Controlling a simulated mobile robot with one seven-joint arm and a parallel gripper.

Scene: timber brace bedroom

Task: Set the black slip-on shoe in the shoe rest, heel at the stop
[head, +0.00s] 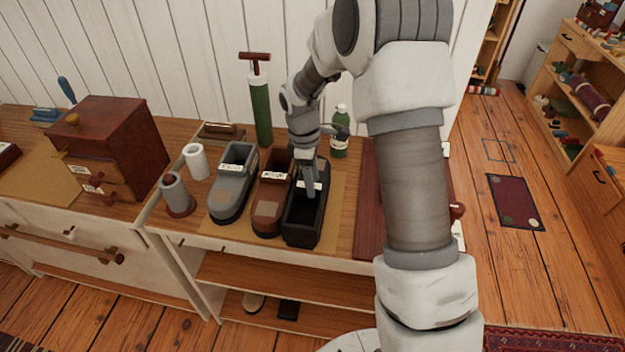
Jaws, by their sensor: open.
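A black, open-topped, long thing (303,222) stands at the right end of a row on the tan mat. It has a squared near end and a pale label. I cannot tell whether it is the black slip-on shoe, the shoe rest, or both together. My gripper (309,192) points down over its middle, with the fingertips at or just inside its opening. The jaws are open, but the gap between the fingers is too small to see. Contact cannot be told. No heel stop can be made out, and my arm hides part of the bench to the right.
A brown shoe (268,214) stands close on the left, then a grey shoe (232,190). A green pump (262,115) and green bottle (340,140) stand behind. Grey and white cylinders (175,190) and a wooden cabinet (115,140) are further left. A reddish board (369,215) lies right.

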